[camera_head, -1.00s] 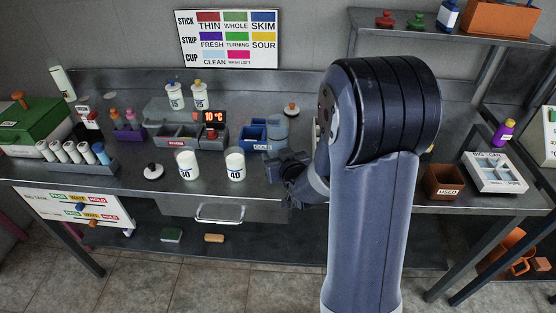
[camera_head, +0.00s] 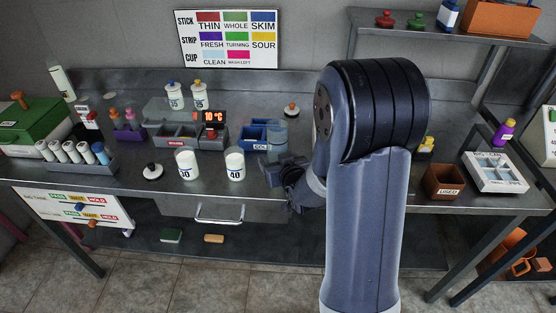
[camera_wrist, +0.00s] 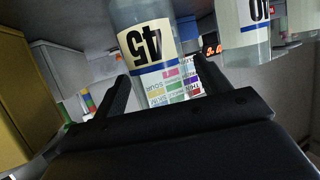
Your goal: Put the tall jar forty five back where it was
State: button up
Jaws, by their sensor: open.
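The tall jar forty five (camera_wrist: 150,45) is clear, with a cream label reading 45 and a blue band. In the wrist view it appears inverted, between and beyond the fingertips of my gripper (camera_wrist: 163,80). The fingers are apart, and I see no finger pressing on the jar. In the head view the jar (camera_head: 277,138) looks upright on the bench, right of the blue cold bin, with my gripper (camera_head: 288,168) just in front of it. My gripper hides its lower part.
Jars 30 (camera_head: 187,163) and 40 (camera_head: 235,164) stand left of my gripper near the bench's front edge. The blue bin (camera_head: 253,134) and a lidded dish (camera_head: 291,111) are close to the jar. A brown used box (camera_head: 444,181) is at the right.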

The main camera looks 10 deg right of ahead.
jog(key=shift+r, duration=0.15)
jog(key=shift+s+r, duration=0.1)
jog(key=v, duration=1.1)
jog(key=shift+s, duration=0.35)
